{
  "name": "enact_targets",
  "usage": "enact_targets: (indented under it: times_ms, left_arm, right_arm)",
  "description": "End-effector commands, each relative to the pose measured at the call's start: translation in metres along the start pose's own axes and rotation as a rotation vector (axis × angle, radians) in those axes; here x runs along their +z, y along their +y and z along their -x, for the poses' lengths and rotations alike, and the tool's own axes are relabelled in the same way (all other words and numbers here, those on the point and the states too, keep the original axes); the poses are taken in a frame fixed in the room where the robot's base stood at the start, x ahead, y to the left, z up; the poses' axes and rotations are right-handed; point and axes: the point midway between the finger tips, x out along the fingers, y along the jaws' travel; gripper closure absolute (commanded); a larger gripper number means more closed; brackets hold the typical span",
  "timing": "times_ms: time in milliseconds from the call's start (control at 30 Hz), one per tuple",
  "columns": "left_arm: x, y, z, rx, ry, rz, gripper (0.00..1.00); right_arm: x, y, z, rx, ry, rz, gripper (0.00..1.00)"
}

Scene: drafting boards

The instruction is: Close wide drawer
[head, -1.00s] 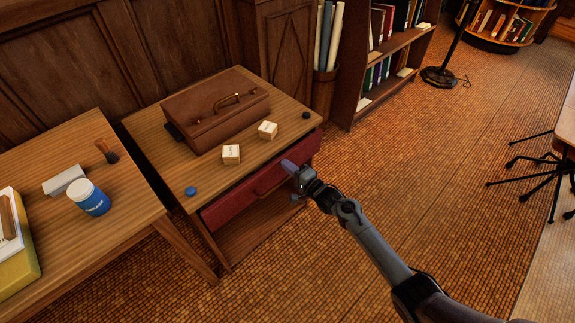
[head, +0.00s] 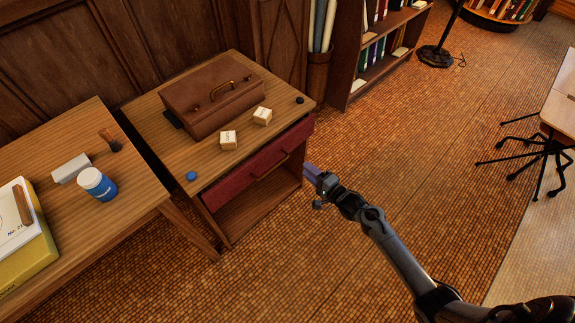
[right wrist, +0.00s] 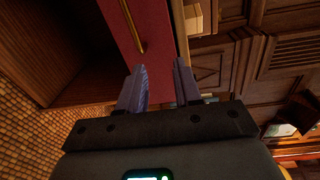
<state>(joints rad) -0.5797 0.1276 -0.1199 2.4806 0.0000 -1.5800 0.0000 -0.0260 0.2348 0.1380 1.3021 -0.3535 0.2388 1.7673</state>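The wide drawer (head: 256,166) has a dark red front with a brass handle (head: 270,167). It sits under the top of a wooden side table (head: 150,105) and its front stands slightly out from the frame. My right gripper (head: 309,173) is just right of the drawer front's right end, apart from it and empty. In the right wrist view the two fingers (right wrist: 158,85) are spread with a gap, and the red drawer front (right wrist: 140,25) and its handle show beyond them. My left gripper is not in view.
On the side table are a brown leather case (head: 215,108), two pale blocks (head: 229,140), a blue disc (head: 191,176) and a dark disc (head: 300,100). A second table (head: 100,220) stands left. An open shelf (head: 255,205) lies below the drawer.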

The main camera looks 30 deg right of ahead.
Motion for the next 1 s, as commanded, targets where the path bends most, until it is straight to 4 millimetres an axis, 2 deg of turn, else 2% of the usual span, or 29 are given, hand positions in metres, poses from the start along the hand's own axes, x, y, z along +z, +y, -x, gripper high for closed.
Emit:
enact_targets:
  times_ms: [133, 233, 333, 567, 1000]
  left_arm:
    - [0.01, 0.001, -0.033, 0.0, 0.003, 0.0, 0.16]
    - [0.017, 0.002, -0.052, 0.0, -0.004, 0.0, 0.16]
    - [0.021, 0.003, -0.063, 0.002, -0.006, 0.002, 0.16]
    - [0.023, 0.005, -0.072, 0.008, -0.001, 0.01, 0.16]
    - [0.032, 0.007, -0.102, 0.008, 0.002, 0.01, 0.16]
  right_arm:
    - [0.02, 0.012, -0.018, 0.091, 0.014, 0.008, 0.67]
    - [0.037, 0.019, -0.021, 0.112, -0.001, 0.035, 0.67]
    - [0.049, 0.026, -0.022, 0.113, -0.029, 0.062, 0.67]
    - [0.05, 0.035, -0.035, 0.118, -0.036, 0.071, 0.67]
    - [0.052, 0.044, -0.102, 0.118, -0.036, 0.072, 0.67]
